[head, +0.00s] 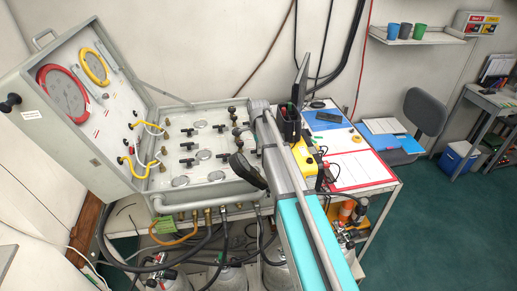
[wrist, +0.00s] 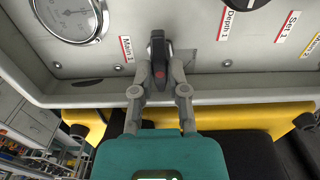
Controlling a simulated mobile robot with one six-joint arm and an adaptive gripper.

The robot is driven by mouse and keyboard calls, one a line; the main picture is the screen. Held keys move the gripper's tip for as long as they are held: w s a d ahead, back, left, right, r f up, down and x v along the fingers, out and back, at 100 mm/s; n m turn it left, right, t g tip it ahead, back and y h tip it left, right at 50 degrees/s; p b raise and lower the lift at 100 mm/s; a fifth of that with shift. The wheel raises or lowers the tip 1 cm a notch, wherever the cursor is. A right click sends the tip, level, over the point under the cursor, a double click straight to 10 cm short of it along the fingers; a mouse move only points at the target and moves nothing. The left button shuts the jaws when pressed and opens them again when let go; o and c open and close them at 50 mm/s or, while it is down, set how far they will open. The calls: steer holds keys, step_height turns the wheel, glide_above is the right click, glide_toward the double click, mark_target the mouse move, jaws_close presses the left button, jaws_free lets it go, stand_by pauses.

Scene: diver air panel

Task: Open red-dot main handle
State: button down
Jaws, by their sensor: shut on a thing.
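In the wrist view, the black main handle (wrist: 158,45) with a red dot near its lower end stands on the grey panel (wrist: 205,60), just right of the red "Main 1" label (wrist: 127,48). It points roughly up and down in that picture. My gripper (wrist: 160,62) has its two grey fingers on either side of the handle and is shut on it. In the head view, the open grey panel case (head: 160,195) holds several black handles and gauges. My arm covers its right end there, so the held handle and my fingertips cannot be made out.
A round gauge (wrist: 70,15) lies left of the handle; a "Depth 1" label (wrist: 235,20) and a black knob are to the right. The case's raised lid (head: 100,150) stands at left. A desk with a red-edged sheet (head: 358,168) is right of my arm.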

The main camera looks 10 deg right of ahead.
steer(key=shift+n, duration=0.4)
steer(key=n, duration=0.7)
steer(key=shift+n, duration=0.4)
steer(key=n, duration=0.4)
steer(key=shift+s+n, duration=0.1)
steer(key=shift+n, duration=2.3)
steer(key=c, duration=0.6)
jaws_free()
steer(key=shift+c, duration=0.2)
